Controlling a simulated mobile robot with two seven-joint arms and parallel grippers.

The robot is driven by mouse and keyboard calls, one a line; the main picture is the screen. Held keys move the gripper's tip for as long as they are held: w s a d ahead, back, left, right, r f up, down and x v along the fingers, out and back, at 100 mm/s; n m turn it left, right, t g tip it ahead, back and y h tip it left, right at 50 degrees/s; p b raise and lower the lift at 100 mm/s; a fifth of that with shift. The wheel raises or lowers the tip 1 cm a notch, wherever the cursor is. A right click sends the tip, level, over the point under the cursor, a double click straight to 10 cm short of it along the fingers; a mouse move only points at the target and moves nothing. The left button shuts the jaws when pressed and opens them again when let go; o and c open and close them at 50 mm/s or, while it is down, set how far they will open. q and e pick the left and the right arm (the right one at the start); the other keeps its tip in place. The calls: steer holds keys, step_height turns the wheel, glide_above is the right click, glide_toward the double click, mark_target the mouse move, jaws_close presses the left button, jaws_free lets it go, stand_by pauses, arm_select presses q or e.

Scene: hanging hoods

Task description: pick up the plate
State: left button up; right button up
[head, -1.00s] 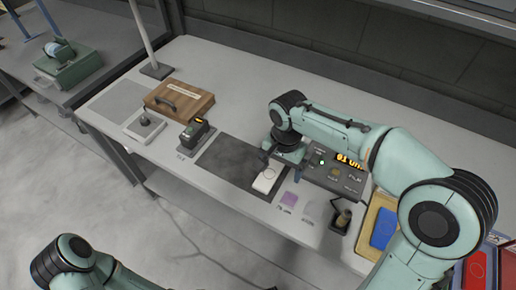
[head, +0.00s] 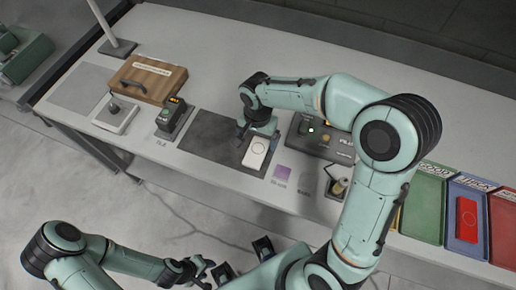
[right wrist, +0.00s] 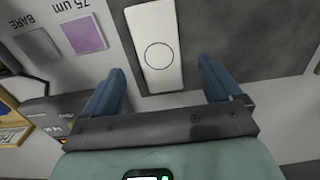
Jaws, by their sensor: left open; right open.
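A white plate (head: 256,153) with a circle outline lies on the dark mat (head: 205,138), near its right end. It also shows in the right wrist view (right wrist: 155,45), flat beyond my fingers. My right gripper (head: 257,136) is open just above and behind the plate. In the right wrist view its two blue fingers (right wrist: 162,72) stand apart, one to each side of the plate's near end, with nothing between them gripped. My left gripper (head: 203,268) is open and empty, low in the head view, away from the table.
A gauge box (head: 312,135) stands right of the plate, partly behind my right arm. Left are a small black device (head: 173,117) and wooden case (head: 148,80). Coloured trays (head: 424,222) line the right.

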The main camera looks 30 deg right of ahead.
mark_target(258, 148)
step_height(258, 148, down, 4)
steer(key=shift+f, duration=0.25)
steer(key=c, duration=1.2)
steer(key=shift+c, duration=0.2)
steer(key=shift+r, duration=0.15)
